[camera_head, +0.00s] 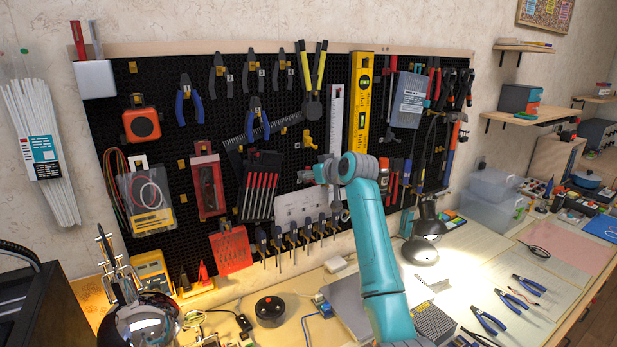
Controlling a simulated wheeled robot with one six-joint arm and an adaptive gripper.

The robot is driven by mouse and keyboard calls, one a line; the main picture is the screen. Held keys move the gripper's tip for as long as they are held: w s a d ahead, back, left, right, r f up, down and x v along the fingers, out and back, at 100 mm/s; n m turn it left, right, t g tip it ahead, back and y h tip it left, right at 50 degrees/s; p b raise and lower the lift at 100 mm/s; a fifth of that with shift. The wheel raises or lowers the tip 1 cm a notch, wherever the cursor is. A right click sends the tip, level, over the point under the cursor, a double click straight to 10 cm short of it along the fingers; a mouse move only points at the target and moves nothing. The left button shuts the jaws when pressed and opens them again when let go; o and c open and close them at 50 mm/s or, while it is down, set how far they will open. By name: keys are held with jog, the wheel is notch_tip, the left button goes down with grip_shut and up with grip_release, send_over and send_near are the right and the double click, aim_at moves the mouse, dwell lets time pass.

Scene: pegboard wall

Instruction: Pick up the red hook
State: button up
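I cannot make out a red hook in this view. The small hooks I can see on the black pegboard (232,130) are yellow, such as the bare yellow hook (308,139) just above my gripper. My gripper (308,174) is small in the picture, at the end of the teal arm, in front of the middle of the pegboard and pointing left. Whether its fingers are open or shut is too small to tell. My arm hides part of the board and bench behind it.
Pliers, a yellow level (358,100), a red packet (207,186) and a red-orange perforated sheet (231,250) hang on the board. A desk lamp (424,235) stands right of my arm. Several blue-handled pliers (488,321) lie on the bench.

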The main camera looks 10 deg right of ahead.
grip_shut()
jog(key=shift+r, duration=0.1)
jog(key=shift+s+d+r, duration=0.2)
jog(key=shift+s+r, duration=0.2)
jog(key=r+v, duration=0.1)
jog(key=v, duration=1.3)
jog(key=shift+r, duration=0.35)
